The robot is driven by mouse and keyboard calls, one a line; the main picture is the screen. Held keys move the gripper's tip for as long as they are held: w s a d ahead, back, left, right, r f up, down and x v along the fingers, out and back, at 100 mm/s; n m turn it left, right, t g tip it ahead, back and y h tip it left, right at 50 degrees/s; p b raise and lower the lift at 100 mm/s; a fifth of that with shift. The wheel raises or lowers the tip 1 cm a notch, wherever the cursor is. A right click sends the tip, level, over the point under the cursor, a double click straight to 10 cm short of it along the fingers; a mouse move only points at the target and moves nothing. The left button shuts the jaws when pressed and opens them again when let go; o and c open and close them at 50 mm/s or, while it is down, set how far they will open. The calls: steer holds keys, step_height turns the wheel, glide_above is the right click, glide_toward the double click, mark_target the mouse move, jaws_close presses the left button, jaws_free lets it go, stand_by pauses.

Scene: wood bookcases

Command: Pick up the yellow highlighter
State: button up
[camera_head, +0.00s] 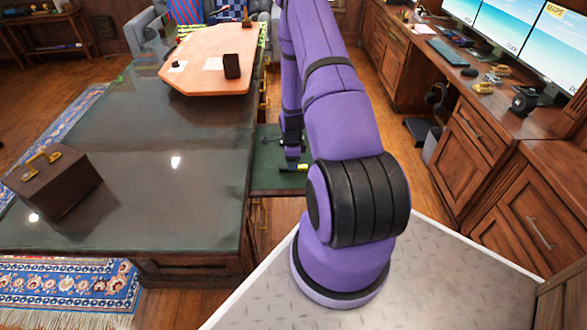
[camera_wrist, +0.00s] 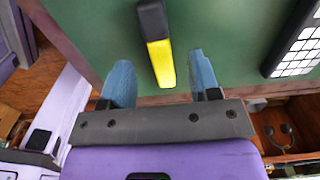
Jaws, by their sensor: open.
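The yellow highlighter (camera_wrist: 161,62) has a yellow body and a black end and lies on a green surface (camera_wrist: 90,25) in the wrist view. My gripper (camera_wrist: 163,75) is open, its two blue fingers on either side of the highlighter's yellow end. The fingers appear apart from it, and I cannot tell how far above the surface they are. My arm hides part of that area.
A dark object with white keys (camera_wrist: 298,50) lies right of the highlighter. The glossy dark desk (camera_head: 170,150) holds a brown box (camera_head: 55,182) at left and a wooden board (camera_head: 210,60) at the back. Wooden cabinets with monitors (camera_head: 495,35) stand at right.

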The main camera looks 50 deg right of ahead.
steer(key=shift+f, duration=1.25)
steer(key=shift+c, duration=0.2)
steer(key=c, duration=1)
steer(key=shift+o, duration=0.2)
steer(key=shift+r, duration=0.15)
